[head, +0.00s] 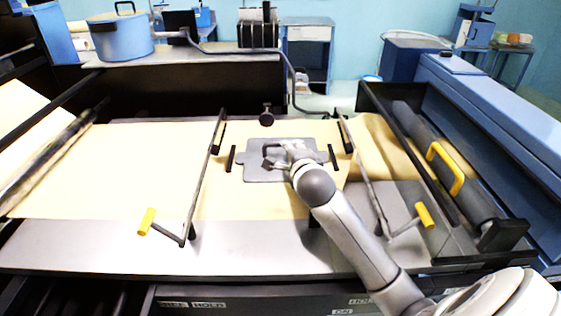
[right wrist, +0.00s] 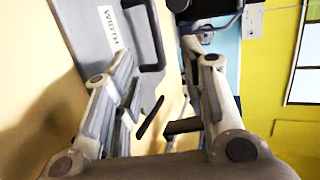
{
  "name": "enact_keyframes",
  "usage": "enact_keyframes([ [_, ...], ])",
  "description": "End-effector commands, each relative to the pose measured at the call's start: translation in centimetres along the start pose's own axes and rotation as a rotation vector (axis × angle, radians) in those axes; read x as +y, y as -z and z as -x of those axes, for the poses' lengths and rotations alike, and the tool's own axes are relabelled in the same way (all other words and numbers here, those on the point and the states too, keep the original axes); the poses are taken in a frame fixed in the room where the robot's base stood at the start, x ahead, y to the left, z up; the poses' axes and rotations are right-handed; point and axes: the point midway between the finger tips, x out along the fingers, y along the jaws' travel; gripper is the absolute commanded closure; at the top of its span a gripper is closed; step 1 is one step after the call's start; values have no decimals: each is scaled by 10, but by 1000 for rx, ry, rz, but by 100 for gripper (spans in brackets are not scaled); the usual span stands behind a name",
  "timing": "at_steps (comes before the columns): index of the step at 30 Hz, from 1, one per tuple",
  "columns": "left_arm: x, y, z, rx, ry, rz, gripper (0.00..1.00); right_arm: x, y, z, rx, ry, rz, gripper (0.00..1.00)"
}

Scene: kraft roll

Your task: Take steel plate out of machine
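The grey steel plate (head: 258,174) lies flat on the tan paper sheet in the middle of the machine (head: 150,250). A dark handle (head: 266,161) stands on it. My right gripper (head: 284,152) is over the plate, close to the handle, and hides part of it. In the right wrist view the gripper (right wrist: 158,58) has its two fingers spread apart. The black handle (right wrist: 155,62) shows in the space between the fingers, with no clear contact. The plate (right wrist: 88,22) there bears a "WIDTH" label. My left gripper is not in view.
Metal rods with yellow grips stand left (head: 147,220) and right (head: 425,215) of the plate. A dark roller with a yellow handle (head: 445,167) lies at the right. A blue pot (head: 122,40) stands on the back left counter.

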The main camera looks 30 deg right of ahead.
Motion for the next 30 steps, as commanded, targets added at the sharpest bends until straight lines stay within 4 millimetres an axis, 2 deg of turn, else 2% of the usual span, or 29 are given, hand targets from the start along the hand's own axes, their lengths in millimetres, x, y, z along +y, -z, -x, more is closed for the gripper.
enact_keyframes([
  [1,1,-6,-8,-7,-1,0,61,8,1,-3,0,1,0,61],
  [4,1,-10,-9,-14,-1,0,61,8,1,-5,1,1,0,61],
  [15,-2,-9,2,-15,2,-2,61,6,1,-47,2,0,1,61],
  [23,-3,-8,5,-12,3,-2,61,7,0,-61,1,0,0,61],
  [30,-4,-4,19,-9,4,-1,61,3,0,-82,2,1,3,61],
])
